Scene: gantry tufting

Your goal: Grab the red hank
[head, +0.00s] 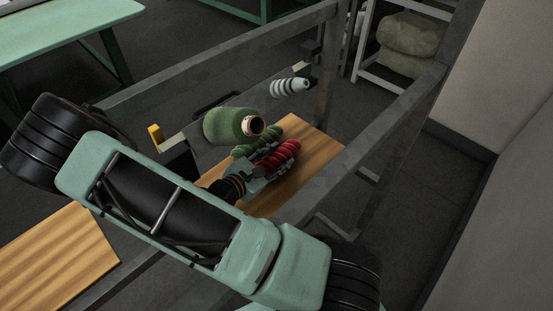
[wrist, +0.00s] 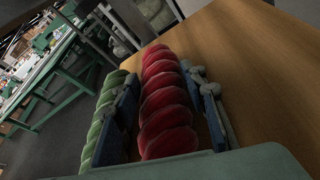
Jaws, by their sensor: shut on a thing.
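The red hank (head: 279,158) is a twisted bundle of yarn at the wooden board in the head view. In the wrist view the red hank (wrist: 165,105) lies lengthwise between the two fingers of my gripper (wrist: 168,112). My gripper, also in the head view (head: 268,164), is shut on the red hank, with one blue-padded finger on each side. I cannot tell whether the hank still touches the board. A green hank (wrist: 103,118) lies just left of the left finger; in the head view this green hank (head: 243,151) shows behind the red one.
The wooden board (head: 318,148) has bare room to the right of the hanks. A green cone of yarn (head: 226,126) and a grey-and-white striped one (head: 289,86) are close behind. Grey gantry beams (head: 385,120) run around the board. A second wooden board (head: 55,262) is at lower left.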

